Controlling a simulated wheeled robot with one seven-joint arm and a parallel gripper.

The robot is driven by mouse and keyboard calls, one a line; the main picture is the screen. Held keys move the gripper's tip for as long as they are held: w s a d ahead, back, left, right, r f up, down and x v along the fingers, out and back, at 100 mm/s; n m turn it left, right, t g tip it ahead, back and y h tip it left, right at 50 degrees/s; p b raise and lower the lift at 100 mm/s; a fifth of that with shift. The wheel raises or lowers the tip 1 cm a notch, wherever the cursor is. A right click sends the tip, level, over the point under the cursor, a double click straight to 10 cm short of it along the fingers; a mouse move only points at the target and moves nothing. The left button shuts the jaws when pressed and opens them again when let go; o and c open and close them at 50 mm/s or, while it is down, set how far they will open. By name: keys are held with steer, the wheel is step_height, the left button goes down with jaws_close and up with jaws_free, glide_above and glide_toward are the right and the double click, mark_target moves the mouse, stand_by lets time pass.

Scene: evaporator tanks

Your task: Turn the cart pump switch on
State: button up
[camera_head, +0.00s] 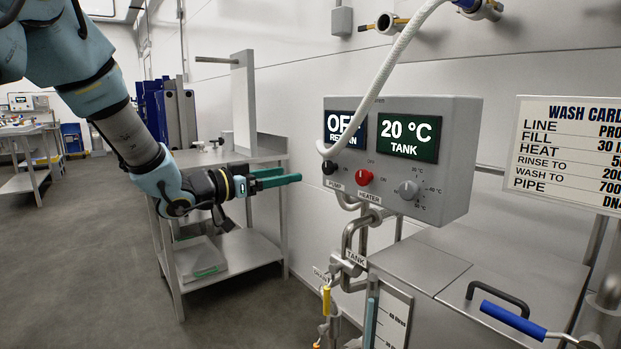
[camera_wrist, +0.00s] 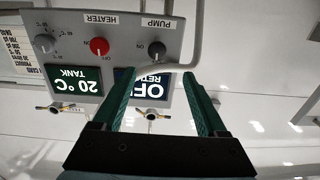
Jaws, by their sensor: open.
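The grey control box (camera_head: 455,160) stands right of my gripper in the head view. Its black pump switch (camera_head: 329,167) is at the lower left, above the PUMP label. The switch also shows in the wrist view (camera_wrist: 157,50), which is upside down, beyond my fingertips. The left display (camera_head: 346,130) reads OFF, partly covered by a white hose. My gripper (camera_head: 297,178) has green fingers pointing at the box. They are open and empty, and appear apart from the switch. In the wrist view the fingers (camera_wrist: 169,75) stand to either side of the OFF display.
A red heater knob (camera_head: 364,177) and a grey dial (camera_head: 408,189) sit right of the pump switch. The white hose (camera_head: 393,70) hangs across the box front. A steel table (camera_head: 225,262) stands behind my gripper. The 20 °C tank display (camera_head: 408,137) is at right.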

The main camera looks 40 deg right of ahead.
mark_target(326, 167)
steer(key=d, duration=0.3)
steer(key=d+p, duration=0.1)
steer(key=d, duration=0.3)
steer(key=s+d, duration=0.1)
steer(key=d, duration=0.3)
steer(key=shift+r, duration=0.1)
steer(key=shift+c, duration=0.4)
jaws_close()
